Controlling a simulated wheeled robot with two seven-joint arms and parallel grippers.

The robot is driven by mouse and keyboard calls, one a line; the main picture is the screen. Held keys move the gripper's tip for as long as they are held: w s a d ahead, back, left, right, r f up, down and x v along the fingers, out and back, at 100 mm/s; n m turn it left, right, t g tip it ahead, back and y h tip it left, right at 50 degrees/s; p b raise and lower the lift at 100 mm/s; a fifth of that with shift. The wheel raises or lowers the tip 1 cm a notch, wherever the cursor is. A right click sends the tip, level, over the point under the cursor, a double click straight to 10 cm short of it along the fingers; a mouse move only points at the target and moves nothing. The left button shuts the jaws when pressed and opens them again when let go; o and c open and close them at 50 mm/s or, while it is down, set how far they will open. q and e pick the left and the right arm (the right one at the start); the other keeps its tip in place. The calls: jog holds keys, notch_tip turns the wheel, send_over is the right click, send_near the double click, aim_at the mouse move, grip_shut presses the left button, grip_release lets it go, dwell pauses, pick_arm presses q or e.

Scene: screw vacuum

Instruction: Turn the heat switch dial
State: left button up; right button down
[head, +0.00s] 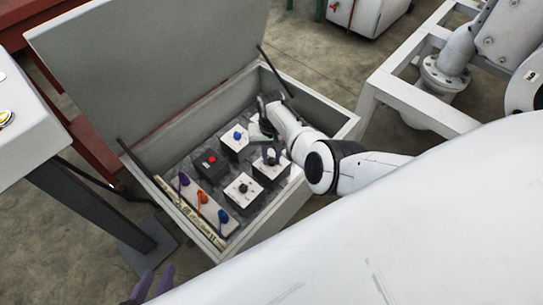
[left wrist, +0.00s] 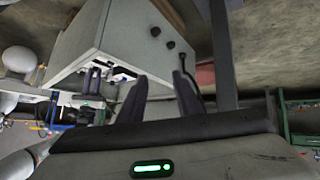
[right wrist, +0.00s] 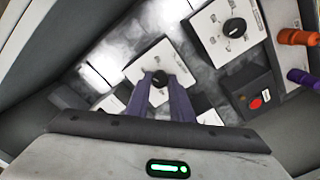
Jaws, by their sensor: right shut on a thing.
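Inside an open grey box is a panel with several switch blocks. My right gripper (head: 270,156) reaches in from the right, shut on a black dial (right wrist: 158,79) on a white block (right wrist: 135,70); its fingers lie on either side of the dial. That white block also shows in the head view (head: 270,173). The dial's label is too small to read, so I cannot tell if it is the heat switch. My left gripper (head: 151,285) is at the bottom left of the head view, outside the box. Its fingers (left wrist: 158,97) are apart and empty.
Nearby are a white block with a black dial (head: 243,188), a black block with a red button (head: 211,160), a blue-knobbed block (head: 236,137) and purple, orange and blue handles (head: 202,198). The raised lid (head: 150,60) and box walls surround the panel.

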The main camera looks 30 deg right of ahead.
aim_at(272, 160)
jog(key=c, duration=1.6)
grip_release()
jog(key=shift+o, duration=0.2)
